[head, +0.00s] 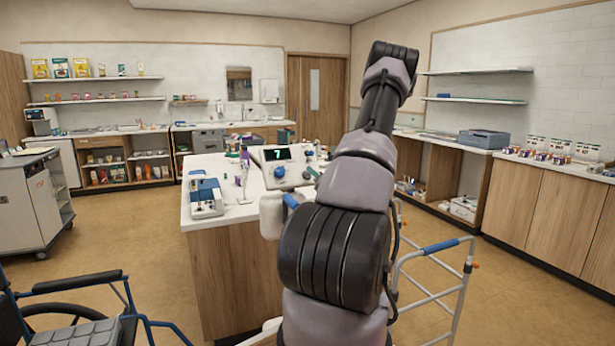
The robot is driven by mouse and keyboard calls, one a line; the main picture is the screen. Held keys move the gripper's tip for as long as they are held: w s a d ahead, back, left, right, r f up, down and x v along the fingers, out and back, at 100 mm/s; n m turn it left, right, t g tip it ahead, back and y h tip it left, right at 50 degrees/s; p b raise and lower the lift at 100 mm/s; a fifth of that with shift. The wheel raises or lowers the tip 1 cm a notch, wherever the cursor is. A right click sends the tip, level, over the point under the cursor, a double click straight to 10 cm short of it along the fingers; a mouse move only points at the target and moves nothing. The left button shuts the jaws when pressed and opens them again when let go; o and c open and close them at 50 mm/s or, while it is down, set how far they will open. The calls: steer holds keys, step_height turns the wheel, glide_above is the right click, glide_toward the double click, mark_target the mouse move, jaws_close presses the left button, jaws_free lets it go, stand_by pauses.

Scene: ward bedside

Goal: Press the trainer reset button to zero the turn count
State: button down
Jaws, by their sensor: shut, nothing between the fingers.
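The trainer (296,180) appears to be the pale device with a dark tilted screen (277,155) on the wood-sided counter's white top. The screen shows a green 7. Small round controls show on its face below the screen, but I cannot tell which one is the reset button. My arm rises in front of the trainer's right side and covers the counter there. My gripper does not show; only the arm links are visible, up to a black joint at the top.
A blue and white device (206,197) stands on the counter's (236,214) left corner. A walking frame (432,290) with blue grips stands close by on the right. A wheelchair (85,310) is at lower left. Open floor (135,235) lies left of the counter.

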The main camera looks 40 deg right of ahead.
steer(key=shift+w+d+f, duration=0.15)
steer(key=shift+w+f, duration=0.25)
steer(key=shift+w, duration=0.1)
stand_by(1.8)
steer(key=shift+w+f, duration=0.25)
steer(key=shift+w, duration=0.05)
steer(key=shift+w+d+f, duration=0.1)
steer(key=shift+w+f, duration=0.15)
steer(key=shift+w, duration=0.05)
stand_by(0.6)
steer(key=shift+s+r, duration=0.5)
steer(key=shift+s, duration=0.15)
stand_by(0.4)
steer(key=s+r, duration=0.1)
steer(key=s, duration=0.1)
steer(key=s+a+r, duration=0.1)
steer(key=s+r, duration=0.1)
steer(key=shift+a, duration=0.1)
